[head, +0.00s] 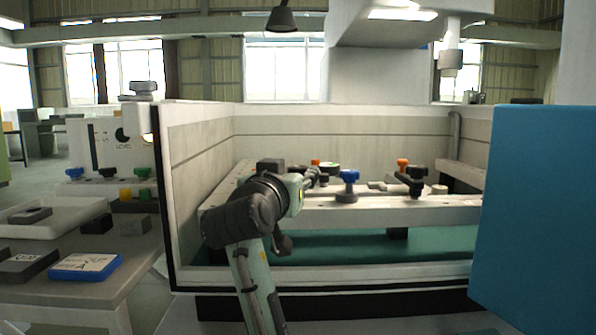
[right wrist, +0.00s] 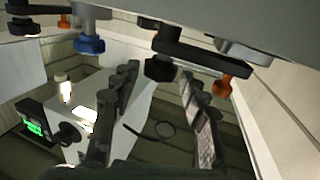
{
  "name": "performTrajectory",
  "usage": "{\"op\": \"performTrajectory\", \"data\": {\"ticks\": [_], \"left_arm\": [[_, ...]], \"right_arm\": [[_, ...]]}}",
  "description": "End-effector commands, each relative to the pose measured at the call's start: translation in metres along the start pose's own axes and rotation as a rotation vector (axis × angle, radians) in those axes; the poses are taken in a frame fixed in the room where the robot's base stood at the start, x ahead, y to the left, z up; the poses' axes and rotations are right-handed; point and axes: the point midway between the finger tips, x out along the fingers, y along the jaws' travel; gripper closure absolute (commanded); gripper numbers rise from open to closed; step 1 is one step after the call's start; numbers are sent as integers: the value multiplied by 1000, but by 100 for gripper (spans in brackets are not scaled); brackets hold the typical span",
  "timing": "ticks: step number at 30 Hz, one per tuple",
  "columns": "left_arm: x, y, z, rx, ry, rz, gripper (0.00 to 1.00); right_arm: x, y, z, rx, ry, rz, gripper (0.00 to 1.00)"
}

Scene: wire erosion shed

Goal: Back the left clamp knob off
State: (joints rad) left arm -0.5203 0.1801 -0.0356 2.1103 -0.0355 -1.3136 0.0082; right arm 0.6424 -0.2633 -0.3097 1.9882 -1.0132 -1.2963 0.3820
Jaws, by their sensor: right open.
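A blue knob (head: 348,175) stands upright on the pale rail inside the walled tank in the head view. Further right are a black knob (head: 416,171) and an orange knob (head: 403,163); I cannot tell for sure which is the left clamp knob. My right gripper (head: 316,175) is left of the blue knob, apart from it, its fingers small and partly hidden by the wrist. In the right wrist view its two fingers are spread and empty, with a black knob (right wrist: 160,70) beyond the gap between the tips. A blue knob (right wrist: 90,44) is to the left there. My left gripper is not in view.
The tank's front wall (head: 330,274) and a large blue panel (head: 535,205) at right bound the space. A dark block (head: 270,165) sits on the rail behind my wrist. A side table at left holds a tray (head: 45,222), blocks and a blue-edged plate (head: 86,266).

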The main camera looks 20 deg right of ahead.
Motion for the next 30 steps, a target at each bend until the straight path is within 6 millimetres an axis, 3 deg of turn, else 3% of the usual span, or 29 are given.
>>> {"op": "performTrajectory", "data": {"ticks": [6,12,26,28,30], "left_arm": [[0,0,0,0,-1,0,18],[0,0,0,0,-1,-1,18],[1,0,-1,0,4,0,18],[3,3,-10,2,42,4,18],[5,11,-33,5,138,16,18]], "right_arm": [[-49,-1,1,3,-3,-4,56],[-77,0,1,1,-3,-2,56],[-86,0,0,0,-1,0,56],[-84,-1,3,-1,0,4,56],[-82,-4,7,-4,2,13,56]]}}
